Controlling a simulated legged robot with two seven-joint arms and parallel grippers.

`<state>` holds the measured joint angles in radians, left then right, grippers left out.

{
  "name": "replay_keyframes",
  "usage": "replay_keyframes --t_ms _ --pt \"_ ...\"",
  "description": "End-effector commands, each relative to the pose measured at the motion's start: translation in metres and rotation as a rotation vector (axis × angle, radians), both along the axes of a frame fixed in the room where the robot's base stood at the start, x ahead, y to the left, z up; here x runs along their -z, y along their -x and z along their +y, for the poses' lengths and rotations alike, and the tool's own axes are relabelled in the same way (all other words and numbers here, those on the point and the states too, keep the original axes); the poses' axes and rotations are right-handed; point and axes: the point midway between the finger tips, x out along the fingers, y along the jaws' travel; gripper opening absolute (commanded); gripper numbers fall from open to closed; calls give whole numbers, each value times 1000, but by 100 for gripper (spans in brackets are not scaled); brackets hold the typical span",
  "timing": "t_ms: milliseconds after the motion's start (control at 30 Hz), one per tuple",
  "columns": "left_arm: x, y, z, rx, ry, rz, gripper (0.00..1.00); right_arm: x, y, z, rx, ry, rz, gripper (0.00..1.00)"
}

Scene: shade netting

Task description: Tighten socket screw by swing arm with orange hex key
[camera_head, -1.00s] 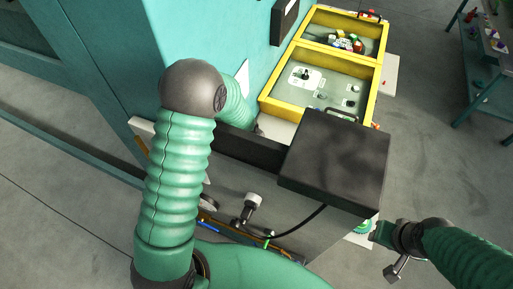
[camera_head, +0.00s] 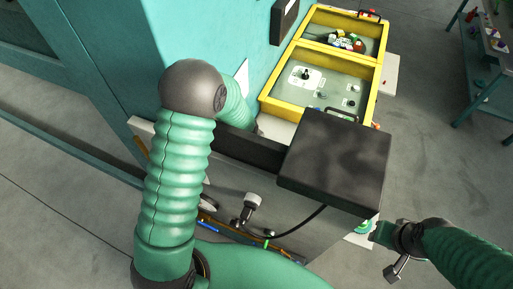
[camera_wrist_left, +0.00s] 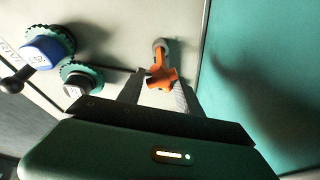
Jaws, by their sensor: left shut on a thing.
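In the left wrist view, the orange hex key (camera_wrist_left: 160,77) is between the two fingers of my left gripper (camera_wrist_left: 158,92), which is shut on it. A grey round end (camera_wrist_left: 160,45) shows just beyond the orange part, against the pale panel. Whether it is the socket screw or part of the key I cannot tell. In the head view, my left arm reaches over the machine and its gripper is hidden behind it. My right gripper (camera_head: 386,238) is at the lower right, clear of the machine. Its fingers are too small to tell open from shut.
Beside the hex key are a blue-topped knob (camera_wrist_left: 43,51) and a dark green-rimmed knob (camera_wrist_left: 80,80). A teal wall (camera_wrist_left: 265,70) stands close on the right. In the head view, a black box (camera_head: 335,160) and a yellow-framed tray (camera_head: 268,103) lie beyond my left arm.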

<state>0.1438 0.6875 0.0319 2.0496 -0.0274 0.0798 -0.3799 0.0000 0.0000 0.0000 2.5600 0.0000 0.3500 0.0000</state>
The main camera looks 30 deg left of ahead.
Motion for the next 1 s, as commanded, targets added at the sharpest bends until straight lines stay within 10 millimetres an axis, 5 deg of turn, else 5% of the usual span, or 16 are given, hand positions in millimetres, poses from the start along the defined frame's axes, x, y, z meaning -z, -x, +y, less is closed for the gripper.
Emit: replay_keyframes --t_ms 800,833,1000 --pt "9 4 0 -1 1 4 0 6 0 0 0 0 0 36" --pt "9 4 0 -1 1 4 43 6 0 0 0 0 0 36" --pt "9 4 0 -1 1 4 66 6 0 0 0 0 0 36"
